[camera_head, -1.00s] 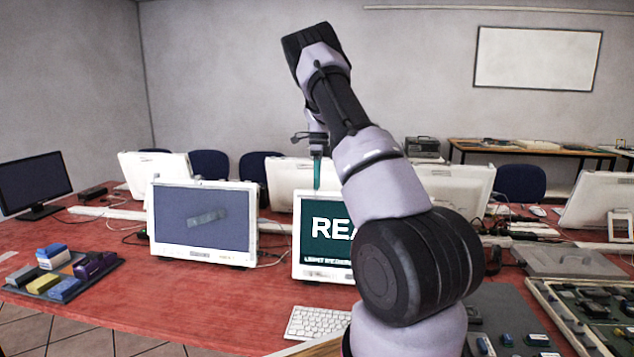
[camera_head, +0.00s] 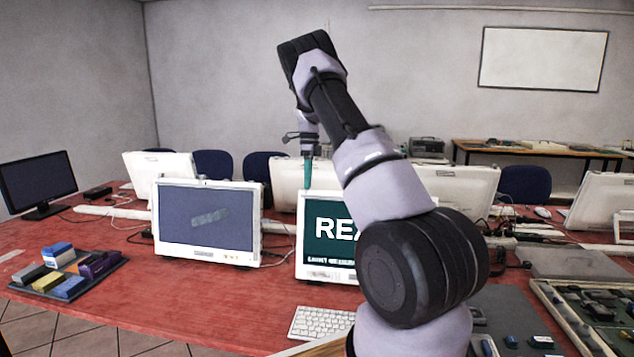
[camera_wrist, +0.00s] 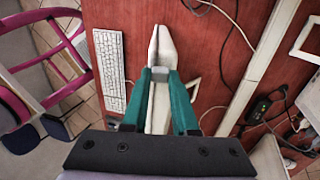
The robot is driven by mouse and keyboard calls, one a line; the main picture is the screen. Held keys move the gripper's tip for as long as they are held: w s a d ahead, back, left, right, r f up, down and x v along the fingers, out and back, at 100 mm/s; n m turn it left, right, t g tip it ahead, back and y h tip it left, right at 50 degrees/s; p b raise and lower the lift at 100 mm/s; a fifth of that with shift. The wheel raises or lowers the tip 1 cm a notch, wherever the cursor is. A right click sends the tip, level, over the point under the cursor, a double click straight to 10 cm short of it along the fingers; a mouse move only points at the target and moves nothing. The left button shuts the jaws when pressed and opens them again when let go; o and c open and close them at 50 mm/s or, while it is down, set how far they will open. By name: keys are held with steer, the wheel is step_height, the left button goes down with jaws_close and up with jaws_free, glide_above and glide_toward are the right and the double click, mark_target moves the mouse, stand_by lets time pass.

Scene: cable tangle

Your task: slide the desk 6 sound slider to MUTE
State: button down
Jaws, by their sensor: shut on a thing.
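My gripper (camera_head: 307,184) points down from my raised arm in the head view, just above the top edge of a white monitor (camera_head: 303,240) with a dark green screen and large white letters starting "REA". My arm hides the rest of that screen. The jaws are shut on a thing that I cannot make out. I cannot pick out the sound slider, a MUTE mark or a desk number in either view.
Another white monitor (camera_head: 207,250) stands to the left on the red table (camera_head: 170,305). A white keyboard (camera_head: 320,322) lies in front; it shows in the wrist view (camera_wrist: 110,70) too. A tray of coloured blocks (camera_head: 115,262) is at far left. Cables (camera_wrist: 215,15) run beside the gripper.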

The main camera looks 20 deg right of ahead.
steer(key=c, duration=0.7)
jaws_free()
steer(key=shift+w+a, duration=0.1)
steer(key=shift+a, duration=0.1)
steer(key=shift+r, duration=0.15)
steer(key=v, duration=1)
steer(key=shift+r, duration=0.3)
steer(key=shift+r, duration=0.1)
